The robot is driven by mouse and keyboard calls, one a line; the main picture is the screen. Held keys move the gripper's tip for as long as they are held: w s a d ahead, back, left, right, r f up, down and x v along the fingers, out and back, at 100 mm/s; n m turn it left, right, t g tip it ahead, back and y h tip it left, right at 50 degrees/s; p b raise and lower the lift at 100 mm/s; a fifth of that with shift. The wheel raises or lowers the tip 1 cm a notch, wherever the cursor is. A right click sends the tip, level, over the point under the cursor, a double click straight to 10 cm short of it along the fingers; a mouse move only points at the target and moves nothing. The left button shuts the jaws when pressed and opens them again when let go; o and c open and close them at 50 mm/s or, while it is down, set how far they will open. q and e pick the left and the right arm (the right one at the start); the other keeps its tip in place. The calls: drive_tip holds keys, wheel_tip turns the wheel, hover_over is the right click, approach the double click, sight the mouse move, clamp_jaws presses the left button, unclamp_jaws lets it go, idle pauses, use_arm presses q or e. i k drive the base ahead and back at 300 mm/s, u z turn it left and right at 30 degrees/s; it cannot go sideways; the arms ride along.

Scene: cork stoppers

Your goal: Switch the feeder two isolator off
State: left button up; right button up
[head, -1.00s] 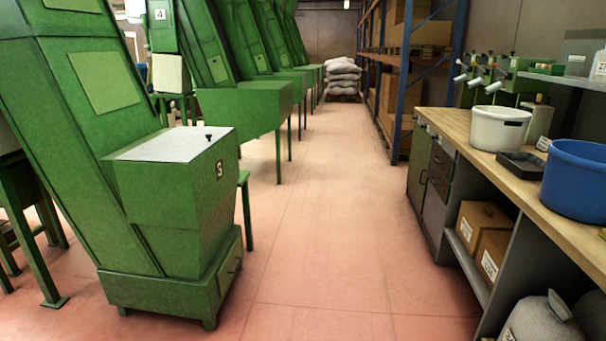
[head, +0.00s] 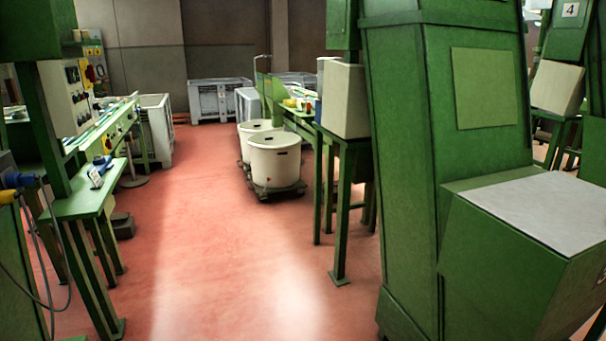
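I cannot make out a feeder two label or identify its isolator. A beige control panel (head: 66,97) with dark knobs is on a green frame at the left. A red and yellow switch-like part (head: 89,74) shows at its right side, too small to read its position. A large green feeder (head: 455,150) with a pale lid (head: 565,208) fills the right; its number is cut off at the edge. A label reading 4 (head: 570,10) shows at the upper right. Neither of my grippers is in view.
A clear red floor aisle (head: 215,240) runs ahead. White tubs (head: 275,160) stand on a low trolley in the middle distance. A green bench (head: 85,200) is at the left, with cables hanging beside it. Grey crates (head: 220,98) stand at the back.

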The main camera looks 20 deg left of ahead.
sight(90, 72)
drive_tip(key=u, duration=0.5)
drive_tip(key=i, duration=2.55)
drive_tip(key=u, duration=0.75)
drive_tip(key=i, duration=2.35)
drive_tip(key=u, duration=1.4)
drive_tip(key=i, duration=1.45)
drive_tip(key=u, duration=1.5)
drive_tip(key=i, duration=0.15)
drive_tip(key=u, duration=0.75)
